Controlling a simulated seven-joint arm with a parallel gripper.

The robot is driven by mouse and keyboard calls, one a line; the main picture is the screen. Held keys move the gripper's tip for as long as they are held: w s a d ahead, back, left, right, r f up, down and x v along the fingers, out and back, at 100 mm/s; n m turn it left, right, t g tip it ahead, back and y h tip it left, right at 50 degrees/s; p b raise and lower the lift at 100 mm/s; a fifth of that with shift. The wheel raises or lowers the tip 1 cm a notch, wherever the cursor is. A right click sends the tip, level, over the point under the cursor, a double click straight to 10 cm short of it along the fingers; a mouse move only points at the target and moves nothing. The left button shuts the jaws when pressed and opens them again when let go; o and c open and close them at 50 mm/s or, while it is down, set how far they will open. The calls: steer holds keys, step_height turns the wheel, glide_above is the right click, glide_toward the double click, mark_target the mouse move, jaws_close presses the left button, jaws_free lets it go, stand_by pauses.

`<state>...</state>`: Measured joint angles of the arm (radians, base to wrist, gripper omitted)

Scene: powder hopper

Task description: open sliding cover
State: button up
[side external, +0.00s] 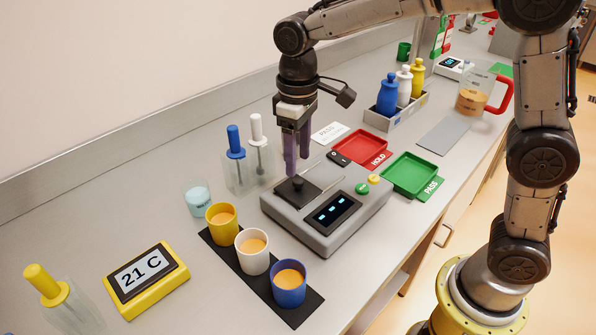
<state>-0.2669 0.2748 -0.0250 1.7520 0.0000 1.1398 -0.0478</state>
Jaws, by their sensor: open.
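The sliding cover (290,195) is a small dark plate with a round black knob (297,183), on the left part of the top of a grey machine (345,228). It appears to lie over the opening there; what is under it is hidden. My gripper (298,169) points down just above the knob, its purple fingers apart. The fingers are close to the knob; I cannot tell whether they straddle or touch it. Thin rails run along the machine's top to the right of the cover.
Yellow (222,220), white (252,248) and blue (288,282) powder-filled cups stand on a black mat in front. Clear holders with handled tools (236,142) stand behind left. Red HOLD (360,145) and green PASS (408,172) trays lie right. A yellow display (146,280) sits front left.

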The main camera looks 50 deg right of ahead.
mark_target(298, 180)
steer(key=shift+f, duration=2.35)
jaws_close()
steer(key=shift+r, duration=0.1)
